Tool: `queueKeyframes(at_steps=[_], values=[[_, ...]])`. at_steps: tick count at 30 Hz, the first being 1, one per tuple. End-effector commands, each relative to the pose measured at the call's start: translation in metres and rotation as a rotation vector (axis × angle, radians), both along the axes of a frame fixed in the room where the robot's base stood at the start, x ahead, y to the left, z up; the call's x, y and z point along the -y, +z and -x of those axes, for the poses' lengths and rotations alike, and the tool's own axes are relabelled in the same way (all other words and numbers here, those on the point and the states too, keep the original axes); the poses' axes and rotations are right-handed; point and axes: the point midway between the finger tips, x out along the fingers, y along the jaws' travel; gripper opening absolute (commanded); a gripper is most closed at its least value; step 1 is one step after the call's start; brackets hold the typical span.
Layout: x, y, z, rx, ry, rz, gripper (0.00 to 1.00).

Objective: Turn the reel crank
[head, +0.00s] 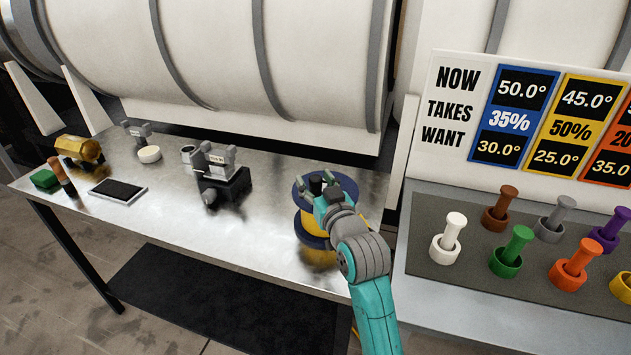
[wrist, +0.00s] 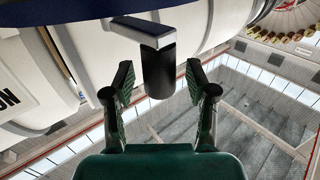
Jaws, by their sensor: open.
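The reel (head: 312,241) has dark blue flanges and a yellow winding, and stands at the right end of the metal bench. My arm hides part of it. In the wrist view its blue flange (wrist: 35,14) shows at the top left. The crank has a grey arm (wrist: 138,30) and a black cylindrical handle (wrist: 158,72). My gripper (head: 316,184) is at the top of the reel. In the wrist view my gripper (wrist: 159,84) is open, with one finger on each side of the handle. Gaps show between handle and fingers.
On the metal bench (head: 262,250) are a black device with grey posts (head: 222,185), a white round piece (head: 149,154), a dark tablet (head: 117,190) and a green block (head: 45,178). A panel of coloured pegs (head: 422,268) is at the right. A large white drum (head: 210,50) is behind.

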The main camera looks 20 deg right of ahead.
Motion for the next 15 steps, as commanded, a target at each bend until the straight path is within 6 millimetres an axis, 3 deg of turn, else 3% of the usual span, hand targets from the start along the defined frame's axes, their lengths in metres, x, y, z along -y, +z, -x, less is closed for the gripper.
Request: queueKeyframes(at_steps=[9, 15], values=[[-0.0001, -0.0002, -0.0021, 0.0, 0.0, 0.0, 0.54], [0.0, -0.0002, -0.002, 0.0, 0.0, 0.0, 0.04]])
